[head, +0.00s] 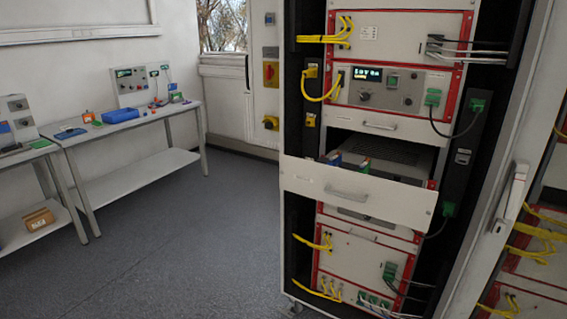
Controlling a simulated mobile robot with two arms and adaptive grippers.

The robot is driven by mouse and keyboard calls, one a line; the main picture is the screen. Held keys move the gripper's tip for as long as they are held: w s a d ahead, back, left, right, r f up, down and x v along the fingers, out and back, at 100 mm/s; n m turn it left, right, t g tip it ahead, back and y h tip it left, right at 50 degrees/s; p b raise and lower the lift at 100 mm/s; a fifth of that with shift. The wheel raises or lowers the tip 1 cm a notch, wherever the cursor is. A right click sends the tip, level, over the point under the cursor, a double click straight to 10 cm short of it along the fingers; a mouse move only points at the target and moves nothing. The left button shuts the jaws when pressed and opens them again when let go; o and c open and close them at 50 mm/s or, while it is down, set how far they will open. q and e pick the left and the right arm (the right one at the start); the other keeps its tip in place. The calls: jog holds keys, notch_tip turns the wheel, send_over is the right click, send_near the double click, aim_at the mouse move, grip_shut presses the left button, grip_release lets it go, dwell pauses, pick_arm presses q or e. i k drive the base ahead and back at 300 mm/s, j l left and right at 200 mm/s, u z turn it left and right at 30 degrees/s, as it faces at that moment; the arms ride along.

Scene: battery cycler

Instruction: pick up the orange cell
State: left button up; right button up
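A small orange object (88,117), which may be the orange cell, stands on the white workbench (180,108) at the left, far from me. It is too small to make out its shape clearly. Neither of my grippers is in the head view.
A blue tray (121,115) and a flat blue item (70,133) lie beside the orange object. A tall equipment rack (300,230) with its drawer (358,195) pulled out stands at the right. Its door (520,160) is open. The grey floor (190,240) between bench and rack is clear.

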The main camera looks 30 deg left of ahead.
aim_at(89, 118)
jog(key=u, duration=2.15)
jog(key=z, duration=1.6)
jog(key=i+j+u, duration=1.15)
jog(key=i, duration=0.2)
jog(key=i+u, duration=0.4)
jog(key=i, duration=2.45)
